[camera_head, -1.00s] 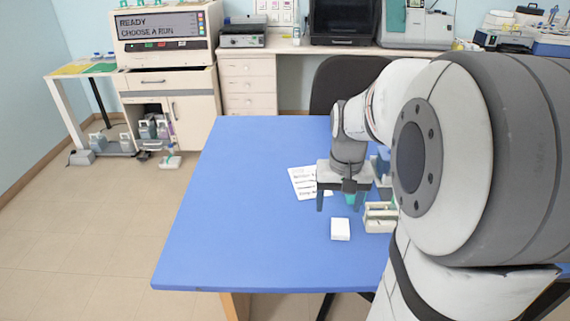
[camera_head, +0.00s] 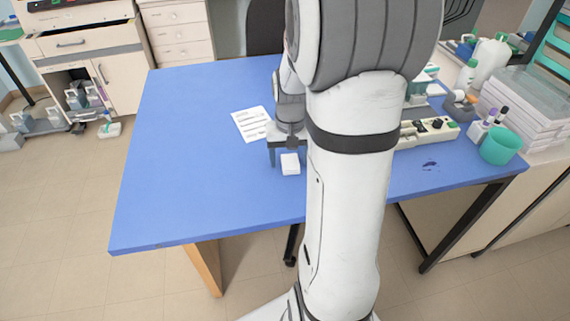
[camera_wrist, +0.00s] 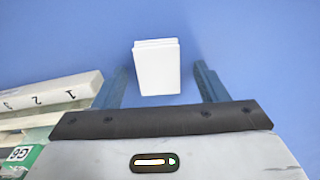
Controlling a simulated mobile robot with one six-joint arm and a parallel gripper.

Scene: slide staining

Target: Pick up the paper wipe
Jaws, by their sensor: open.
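The paper wipe (camera_head: 290,164) is a small white folded stack lying flat on the blue table. In the wrist view the wipe (camera_wrist: 157,68) lies ahead of and between the two blue fingers, with blue table showing on both sides of it. My gripper (camera_head: 290,156) is open and empty, above the wipe. In the wrist view my gripper (camera_wrist: 160,82) has its fingers spread wider than the wipe. Neither finger appears to touch it. My arm hides part of the table to the right of the wipe.
A printed sheet (camera_head: 253,124) lies behind and left of the wipe. A pale numbered rack (camera_wrist: 50,95) is close to the left finger in the wrist view. A teal cup (camera_head: 501,146) stands at the table's right end. The table's left side (camera_head: 180,150) is clear.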

